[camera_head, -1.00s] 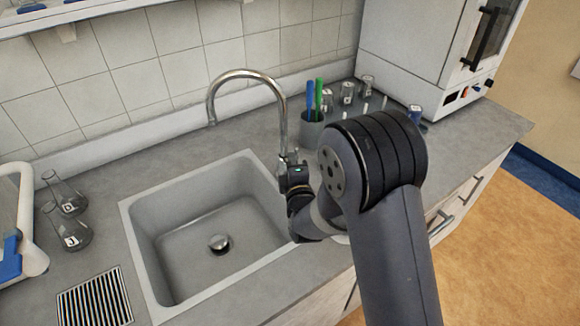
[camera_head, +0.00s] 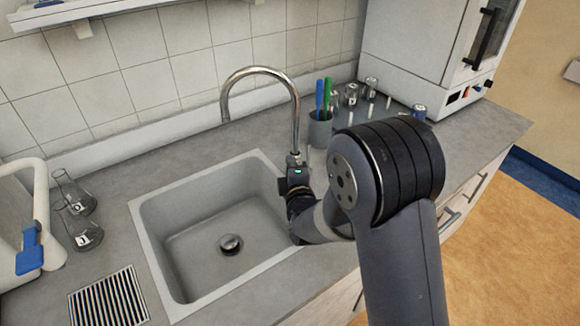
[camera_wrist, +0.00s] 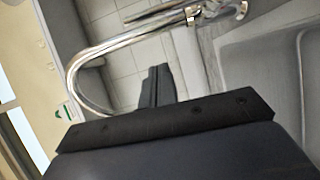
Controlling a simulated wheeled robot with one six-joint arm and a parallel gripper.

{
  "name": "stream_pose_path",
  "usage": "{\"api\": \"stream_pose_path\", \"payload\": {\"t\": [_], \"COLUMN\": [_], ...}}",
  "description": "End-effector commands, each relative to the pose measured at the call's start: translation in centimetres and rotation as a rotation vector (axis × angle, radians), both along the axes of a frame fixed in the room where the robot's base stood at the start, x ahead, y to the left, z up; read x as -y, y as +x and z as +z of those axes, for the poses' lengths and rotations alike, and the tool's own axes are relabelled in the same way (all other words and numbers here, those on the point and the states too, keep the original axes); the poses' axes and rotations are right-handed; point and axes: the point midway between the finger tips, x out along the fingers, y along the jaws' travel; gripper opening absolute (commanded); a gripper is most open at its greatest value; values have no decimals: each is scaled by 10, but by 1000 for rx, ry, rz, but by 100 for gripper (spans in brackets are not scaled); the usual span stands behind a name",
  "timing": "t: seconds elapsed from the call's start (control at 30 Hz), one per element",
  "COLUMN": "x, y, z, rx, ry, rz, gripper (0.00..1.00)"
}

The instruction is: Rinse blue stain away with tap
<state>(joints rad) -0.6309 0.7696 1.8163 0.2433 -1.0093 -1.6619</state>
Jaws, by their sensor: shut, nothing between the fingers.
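The chrome tap (camera_head: 296,110) arches over the grey sink (camera_head: 180,240) from its right back side. No water shows at its spout. The sink has a round metal drain (camera_head: 230,244); I cannot make out a blue stain in the visible basin. My gripper (camera_head: 297,168) is at the sink's right edge, just in front of the tap's base; its fingertips are hidden in the head view. In the wrist view my gripper (camera_wrist: 158,72) is shut and empty, and the tap's curved pipe (camera_wrist: 88,70) passes beyond it. I cannot tell whether they touch.
Two flasks (camera_head: 78,220) and a striped drain grille (camera_head: 108,298) lie left of the sink. A pen cup (camera_head: 320,130) and several small jars stand behind my arm. A white oven-like device (camera_head: 420,60) stands at the back right.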

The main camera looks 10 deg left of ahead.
Motion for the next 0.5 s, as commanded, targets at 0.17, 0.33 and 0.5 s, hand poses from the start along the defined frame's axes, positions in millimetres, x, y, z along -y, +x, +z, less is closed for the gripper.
{"api": "stream_pose_path", "payload": {"t": [0.17,0.33,0.5], "x": [9,20,30], "y": [-22,-48,-70], "z": [-1,-2,-1], "rx": [1,0,1], "ry": [0,0,1], "rz": [2,2,3], "gripper": [0,0,0]}}
